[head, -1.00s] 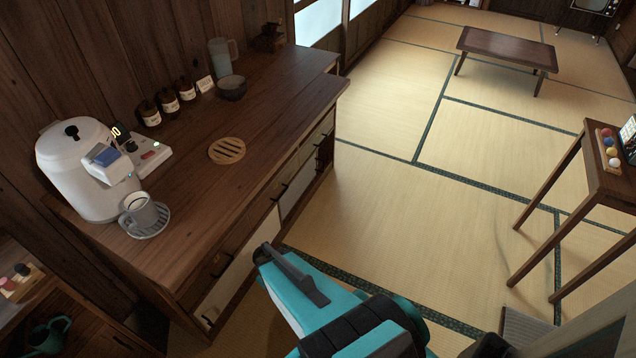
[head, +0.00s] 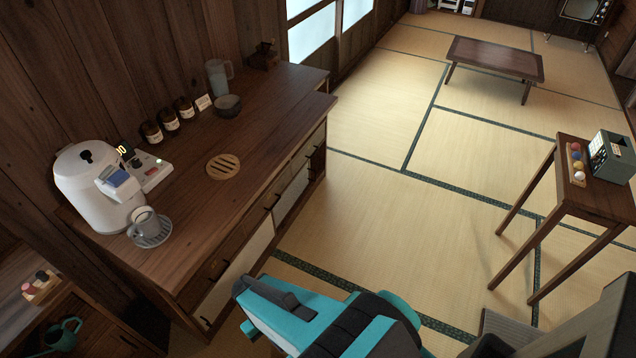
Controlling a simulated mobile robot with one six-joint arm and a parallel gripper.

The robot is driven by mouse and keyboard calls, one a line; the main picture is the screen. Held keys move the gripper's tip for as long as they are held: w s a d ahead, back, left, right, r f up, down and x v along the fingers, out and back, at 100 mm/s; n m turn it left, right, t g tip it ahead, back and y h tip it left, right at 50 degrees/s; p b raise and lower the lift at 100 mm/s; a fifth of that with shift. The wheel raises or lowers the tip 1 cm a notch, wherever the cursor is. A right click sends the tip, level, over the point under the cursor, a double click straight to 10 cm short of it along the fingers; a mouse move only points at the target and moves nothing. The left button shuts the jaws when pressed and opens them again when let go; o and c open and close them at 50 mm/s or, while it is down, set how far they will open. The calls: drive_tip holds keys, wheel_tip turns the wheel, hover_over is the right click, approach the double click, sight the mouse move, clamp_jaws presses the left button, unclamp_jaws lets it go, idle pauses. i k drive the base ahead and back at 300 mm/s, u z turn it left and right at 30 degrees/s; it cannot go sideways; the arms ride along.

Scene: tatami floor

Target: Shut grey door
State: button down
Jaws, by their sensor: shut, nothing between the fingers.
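My gripper (head: 243,288) is at the lower middle of the head view, at the end of the teal arm. My arm hides part of the floor by the cabinet.
The cabinet top (head: 190,228) carries a white water boiler (head: 95,190), a mug (head: 146,222), several jars and a bowl (head: 228,105). A small table (head: 590,200) with a grey box (head: 612,158) stands at right. Tatami between is clear; a low table (head: 495,58) stands beyond.

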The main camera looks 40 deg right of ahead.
sight(289, 197)
drive_tip(key=u, duration=0.6)
drive_tip(key=k, duration=0.15)
drive_tip(key=z, duration=2.75)
drive_tip(key=i, duration=1.1)
drive_tip(key=u, duration=0.4)
